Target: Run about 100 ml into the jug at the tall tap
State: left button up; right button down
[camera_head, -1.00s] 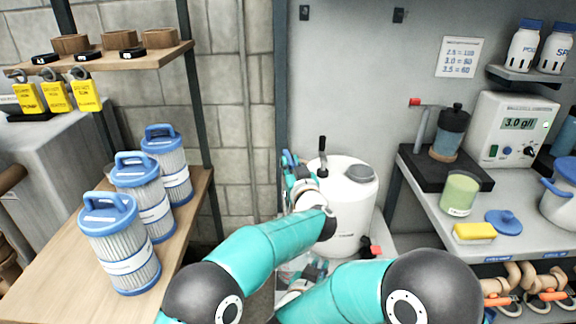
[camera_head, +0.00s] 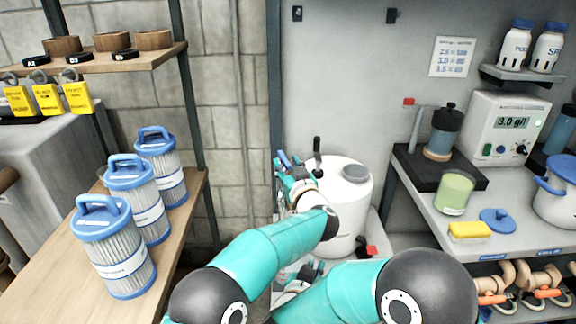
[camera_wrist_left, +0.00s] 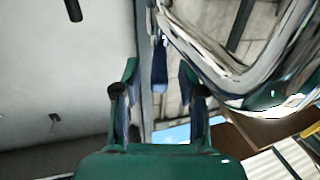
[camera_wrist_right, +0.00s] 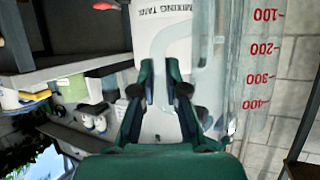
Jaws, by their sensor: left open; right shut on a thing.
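The clear jug (camera_wrist_right: 235,85) has red marks from 100 to 400 and fills the right of the right wrist view. My right gripper (camera_wrist_right: 160,85) is shut on its handle; in the head view this gripper (camera_head: 300,272) sits low, partly behind my arms. My left gripper (camera_head: 287,165) is open, higher up beside the white mixing tank (camera_head: 345,205). In the left wrist view a blue bar (camera_wrist_left: 160,65) shows just beyond its open fingers (camera_wrist_left: 157,75); I cannot tell whether it is the tall tap's lever. The water level in the jug cannot be made out.
A black upright handle (camera_head: 317,150) stands by the tank's top. Filter cartridges (camera_head: 115,245) stand on the left bench. The right counter holds a green cup (camera_head: 455,195), a yellow sponge (camera_head: 468,230) and a meter (camera_head: 510,125). A grey post and block wall are behind.

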pick_arm(q)
jog(key=v, duration=0.7)
jog(key=shift+s, duration=0.1)
jog(key=shift+c, duration=0.2)
